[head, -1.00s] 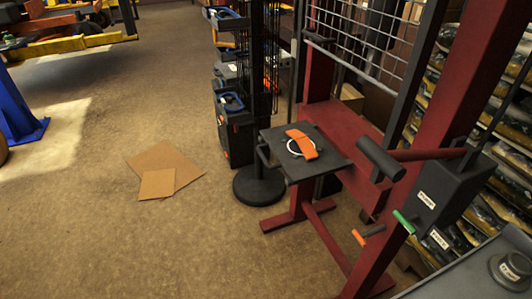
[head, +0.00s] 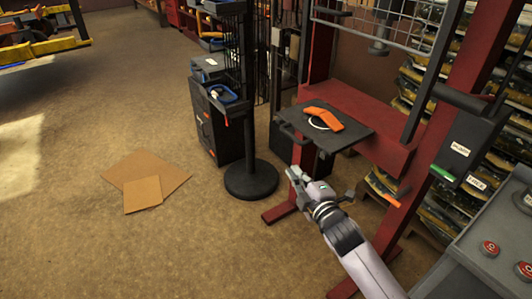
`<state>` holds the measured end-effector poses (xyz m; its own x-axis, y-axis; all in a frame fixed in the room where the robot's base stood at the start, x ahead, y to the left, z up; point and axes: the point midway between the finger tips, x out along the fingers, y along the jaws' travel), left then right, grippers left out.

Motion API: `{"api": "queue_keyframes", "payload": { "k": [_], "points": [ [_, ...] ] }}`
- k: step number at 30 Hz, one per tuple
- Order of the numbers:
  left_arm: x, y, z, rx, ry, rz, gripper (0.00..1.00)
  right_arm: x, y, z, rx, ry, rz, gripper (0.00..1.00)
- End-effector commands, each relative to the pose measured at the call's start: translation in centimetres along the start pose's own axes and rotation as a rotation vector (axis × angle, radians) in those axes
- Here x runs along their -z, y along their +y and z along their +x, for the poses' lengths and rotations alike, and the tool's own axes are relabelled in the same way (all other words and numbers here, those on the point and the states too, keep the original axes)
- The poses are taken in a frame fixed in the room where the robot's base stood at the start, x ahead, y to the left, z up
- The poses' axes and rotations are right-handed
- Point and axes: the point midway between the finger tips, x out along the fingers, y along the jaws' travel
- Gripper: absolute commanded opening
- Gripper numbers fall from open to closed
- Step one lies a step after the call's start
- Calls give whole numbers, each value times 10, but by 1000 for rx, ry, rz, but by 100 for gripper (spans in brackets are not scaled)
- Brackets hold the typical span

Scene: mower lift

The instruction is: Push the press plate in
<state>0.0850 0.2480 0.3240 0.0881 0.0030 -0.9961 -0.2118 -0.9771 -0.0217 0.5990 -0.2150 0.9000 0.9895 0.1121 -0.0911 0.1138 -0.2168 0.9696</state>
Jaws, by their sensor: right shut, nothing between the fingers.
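The press plate (head: 352,137) is a dark flat plate with a small bar handle (head: 288,133) on its left edge. It sticks out to the left from the red press frame (head: 360,103). An orange curved part (head: 324,117) and a white ring (head: 317,124) lie on it. My right gripper (head: 292,173) is shut and empty. In the picture it shows just below the plate's left side, apart from the handle; its exact distance in depth is hard to tell. My left gripper is not in view.
A wire-mesh guard (head: 385,22) is above the plate. A black round-based stand (head: 251,180) and a dark tool cart (head: 215,130) are left of the press. A grey control panel (head: 470,255) is at lower right. Cardboard sheets (head: 143,193) lie on open floor.

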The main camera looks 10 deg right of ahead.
Motion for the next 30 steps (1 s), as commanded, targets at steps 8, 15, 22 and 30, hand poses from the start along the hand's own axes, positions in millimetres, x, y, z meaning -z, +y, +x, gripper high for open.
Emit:
{"api": "queue_keyframes", "payload": {
  "k": [8,15,22,30],
  "points": [
    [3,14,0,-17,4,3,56,8,22,15,-40,16,-37,0],
    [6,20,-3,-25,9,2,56,9,24,63,-40,16,-34,0],
    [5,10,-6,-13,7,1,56,3,24,101,-35,13,-39,0],
    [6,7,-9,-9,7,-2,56,-26,26,107,-38,16,-37,0]
  ]
}}
